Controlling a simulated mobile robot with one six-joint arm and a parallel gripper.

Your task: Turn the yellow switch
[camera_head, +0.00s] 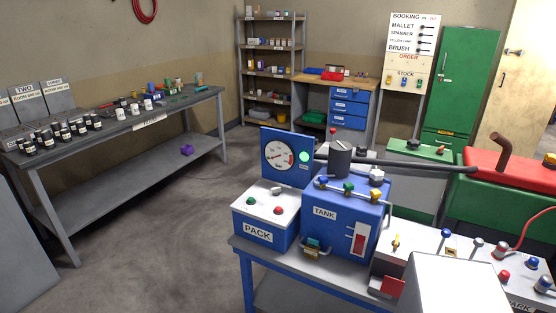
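A small yellow lever, which looks like the yellow switch (396,242), stands upright on the white-topped control panel (420,240) at lower right. It is small, and its exact setting cannot be told. Blue-topped (446,234) and grey-topped (478,243) levers stand in a row to its right. My gripper is not clearly seen in this view.
Left of the panel is a blue TANK box (335,215) with valves and a dark horizontal bar (410,165). A white PACK box (262,214) and a gauge (278,155) adjoin it. A pale block (455,290) hides the panel's front. Floor at left is clear.

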